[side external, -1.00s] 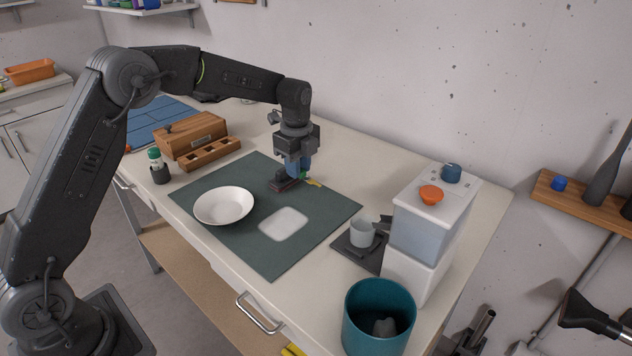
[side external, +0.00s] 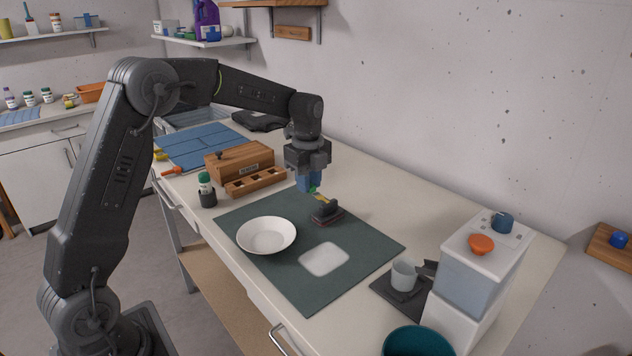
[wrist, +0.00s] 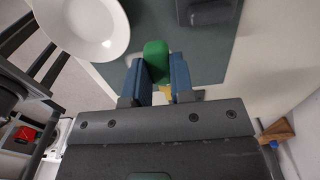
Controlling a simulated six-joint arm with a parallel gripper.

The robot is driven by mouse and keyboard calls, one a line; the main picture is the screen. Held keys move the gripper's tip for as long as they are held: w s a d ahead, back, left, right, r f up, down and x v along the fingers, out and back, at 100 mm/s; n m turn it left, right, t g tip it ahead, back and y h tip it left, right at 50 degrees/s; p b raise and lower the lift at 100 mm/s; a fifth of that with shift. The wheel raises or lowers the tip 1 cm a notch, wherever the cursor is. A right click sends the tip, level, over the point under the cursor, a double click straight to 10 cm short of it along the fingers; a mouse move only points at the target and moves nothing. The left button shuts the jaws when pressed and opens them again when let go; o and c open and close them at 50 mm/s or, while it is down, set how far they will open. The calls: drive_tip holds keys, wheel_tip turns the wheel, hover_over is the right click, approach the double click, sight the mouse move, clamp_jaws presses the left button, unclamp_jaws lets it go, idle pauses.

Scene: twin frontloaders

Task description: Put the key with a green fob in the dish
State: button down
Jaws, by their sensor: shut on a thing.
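My gripper (side external: 309,182) is shut on the green-fobbed key (side external: 318,194) and holds it above the far side of the dark green mat. In the wrist view the green fob (wrist: 156,60) sits between my two blue fingers (wrist: 157,78), with a bit of yellow key showing below it. The white dish (side external: 266,235) stands on the mat, to the left of and nearer than my gripper in the side view. The dish also shows at the upper left of the wrist view (wrist: 88,28). The dish looks empty.
A dark block with a reddish base (side external: 327,214) stands on the mat (side external: 300,285) just below the key. A wooden box (side external: 238,160) and slotted wooden block (side external: 256,181) stand left. A grey cup (side external: 404,274) and white machine (side external: 483,275) stand right.

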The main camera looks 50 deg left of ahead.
hover_over(262, 236)
drive_tip(key=shift+f, duration=4.55)
drive_tip(key=c, duration=0.9)
unclamp_jaws()
wheel_tip(262, 236, up, 7)
